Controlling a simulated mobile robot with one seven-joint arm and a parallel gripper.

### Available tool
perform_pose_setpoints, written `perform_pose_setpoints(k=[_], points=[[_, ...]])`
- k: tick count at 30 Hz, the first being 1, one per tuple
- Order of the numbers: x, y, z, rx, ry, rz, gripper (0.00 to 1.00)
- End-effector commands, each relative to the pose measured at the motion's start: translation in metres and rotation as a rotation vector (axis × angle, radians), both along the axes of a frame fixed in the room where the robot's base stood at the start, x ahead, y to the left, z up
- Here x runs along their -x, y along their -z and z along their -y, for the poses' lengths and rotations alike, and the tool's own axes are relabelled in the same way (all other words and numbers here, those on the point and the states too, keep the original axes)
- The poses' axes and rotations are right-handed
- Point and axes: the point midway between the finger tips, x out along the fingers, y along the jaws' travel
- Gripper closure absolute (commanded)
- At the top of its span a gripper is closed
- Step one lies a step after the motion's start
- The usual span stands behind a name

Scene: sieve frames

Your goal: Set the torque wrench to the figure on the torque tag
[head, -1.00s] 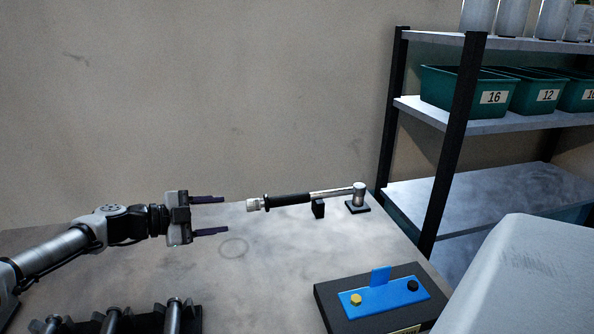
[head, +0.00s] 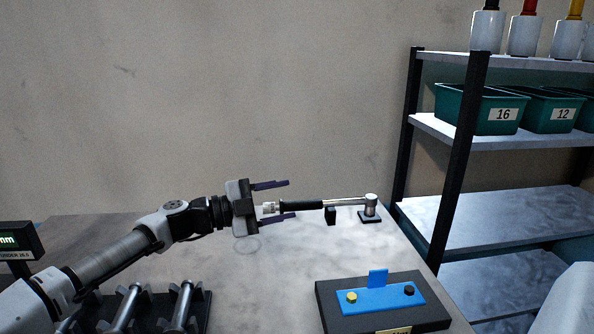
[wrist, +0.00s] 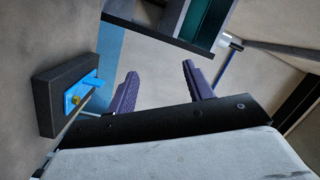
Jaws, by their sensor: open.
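The torque wrench (head: 347,202) lies level above the bench, its head on a post at right and its shaft by a small black support. Its black grip (head: 303,206) points left and ends in a silver knob (head: 269,208). My gripper (head: 289,200) is open, its two purple fingers either side of the knob in the head view; contact cannot be made out. The wrist view shows the open fingers (wrist: 158,72) with nothing clear between them. I cannot read a torque tag; a yellow label (head: 394,331) is cut off at the bottom edge.
A black block with a blue plate (head: 380,299) and two knobs sits front right. A rack of metal rods (head: 183,305) stands front left. A partly cut-off display (head: 12,241) is at far left. Shelving with numbered green bins (head: 490,108) stands at right.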

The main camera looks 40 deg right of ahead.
Motion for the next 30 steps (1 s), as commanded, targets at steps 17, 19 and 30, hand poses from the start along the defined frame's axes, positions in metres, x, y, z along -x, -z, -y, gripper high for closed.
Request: perform_pose_setpoints(k=[17, 19, 30], points=[[0.040, -0.089, -0.005, 0.281, 0.016, 0.072, 0.48], [0.043, -0.094, -0.007, 0.296, 0.016, 0.078, 0.48], [0.045, -0.100, -0.008, 0.313, 0.015, 0.083, 0.48]])
